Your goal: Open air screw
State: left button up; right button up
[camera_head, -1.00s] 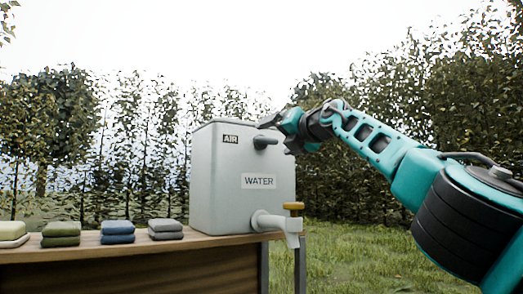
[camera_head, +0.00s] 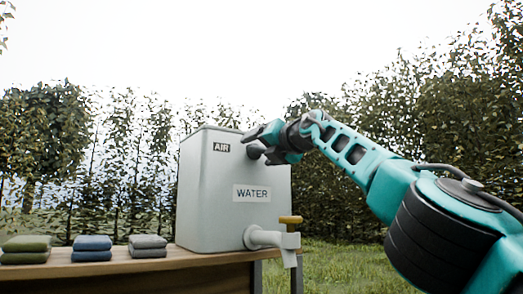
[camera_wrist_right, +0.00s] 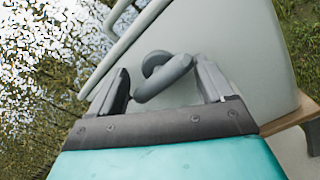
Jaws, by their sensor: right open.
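The grey water tank (camera_head: 205,215) stands on the table with an AIR label (camera_head: 221,147) near its top and a WATER label lower down. The dark grey air screw (camera_head: 254,151) sticks out beside the AIR label and is partly hidden by my right gripper (camera_head: 262,143). In the right wrist view the air screw (camera_wrist_right: 165,75) is a bent grey handle between the two fingers of my right gripper (camera_wrist_right: 163,85). The fingers are open, with a gap on each side of it. My left gripper is not in view.
A white tap (camera_head: 265,238) with a yellow-brown handle (camera_head: 290,219) juts from the tank's lower front, below my right arm. Folded cloth stacks, green (camera_head: 26,250), blue (camera_head: 92,248) and grey (camera_head: 148,246), lie on the wooden table (camera_head: 130,267). Grass and hedges lie behind.

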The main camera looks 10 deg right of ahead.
grip_shut()
dwell(0.6)
